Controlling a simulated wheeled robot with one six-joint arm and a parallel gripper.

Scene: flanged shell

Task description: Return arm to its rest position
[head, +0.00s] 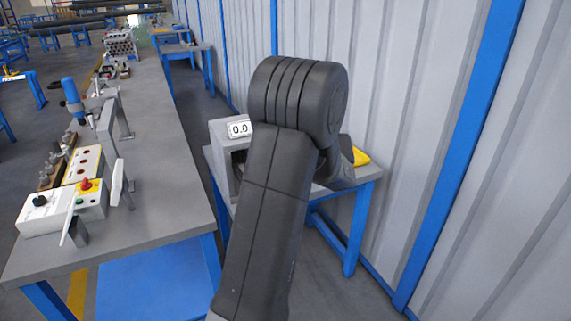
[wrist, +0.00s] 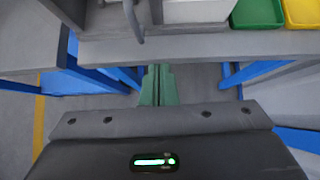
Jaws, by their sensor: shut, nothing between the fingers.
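My gripper (wrist: 158,88) shows in the wrist view as two green fingers pressed together, shut and empty. It is over the gap below a grey table edge (wrist: 200,48), with the floor beneath it. In the head view my dark grey arm (head: 275,190) is bent up in the middle of the picture, and it hides my gripper there.
A small grey table (head: 368,173) with blue legs stands by the corrugated wall (head: 400,100). On it are a box with a "0.0" display (head: 240,128) and a yellow item (head: 361,156). A long workbench (head: 170,190) with a control box (head: 50,212) stands left. Green (wrist: 257,13) and yellow (wrist: 302,13) bins show in the wrist view.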

